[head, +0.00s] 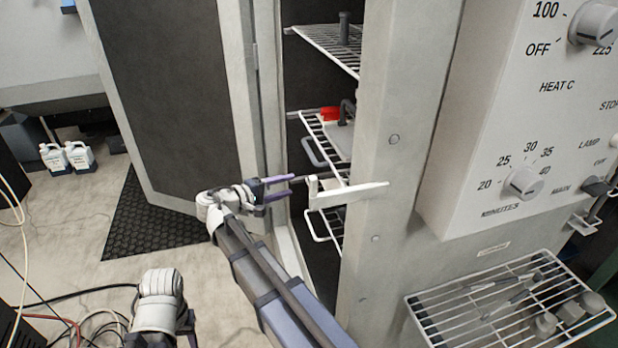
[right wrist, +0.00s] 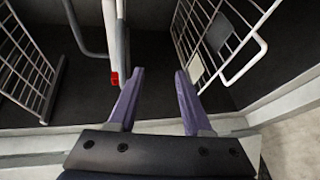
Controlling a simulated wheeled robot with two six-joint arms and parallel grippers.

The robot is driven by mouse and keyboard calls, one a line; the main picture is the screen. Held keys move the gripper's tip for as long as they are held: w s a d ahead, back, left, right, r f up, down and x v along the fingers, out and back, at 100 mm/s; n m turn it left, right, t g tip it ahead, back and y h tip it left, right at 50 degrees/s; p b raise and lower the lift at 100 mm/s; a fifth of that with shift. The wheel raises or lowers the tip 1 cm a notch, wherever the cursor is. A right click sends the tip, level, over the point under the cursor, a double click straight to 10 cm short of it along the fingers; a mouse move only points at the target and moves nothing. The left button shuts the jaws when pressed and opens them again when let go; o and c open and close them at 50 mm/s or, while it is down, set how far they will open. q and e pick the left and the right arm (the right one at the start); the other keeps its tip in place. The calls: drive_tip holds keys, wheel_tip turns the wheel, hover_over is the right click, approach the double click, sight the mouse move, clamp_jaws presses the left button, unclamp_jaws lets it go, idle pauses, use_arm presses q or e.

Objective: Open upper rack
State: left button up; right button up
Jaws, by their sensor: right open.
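The upper rack (head: 322,38) is a white wire shelf inside the cabinet, at the top of the head view. A grey part stands on it. A lower wire rack (head: 318,148) sits beneath, with a red item and a grey piece on it. My right gripper (head: 290,185) has purple fingers spread apart with nothing between them. It is at the cabinet opening, below the upper rack and close to the lower rack's front. In the right wrist view its fingers (right wrist: 157,85) point into the dark interior, with wire racks to both sides.
The cabinet door (head: 170,75) stands open at the left. A white latch (head: 348,194) sticks out across the cabinet frame beside my right gripper. A control box (head: 520,120) and a wire tray (head: 425,312) are at the right. White jugs (head: 66,157) stand on the floor.

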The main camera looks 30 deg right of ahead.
sight(309, 150)
drive_tip(key=w+d+r+h, duration=0.1)
drive_tip(key=w+d, duration=0.1)
drive_tip(key=d, duration=0.1)
drive_tip(key=w+d+r+h+b, duration=0.1)
drive_tip(key=w+d+r+h, duration=0.1)
drive_tip(key=d, duration=0.2)
drive_tip(key=w+d+r+h+b, duration=0.1)
drive_tip(key=d, duration=0.3)
drive_tip(key=shift+w+d+r+h, duration=0.25)
drive_tip(key=shift+w+h, duration=0.05)
drive_tip(key=shift+w, duration=0.1)
use_arm(q)
wheel_tip(309, 150, down, 4)
drive_tip(key=shift+f, duration=0.25)
use_arm(e)
clamp_jaws()
idle(0.8)
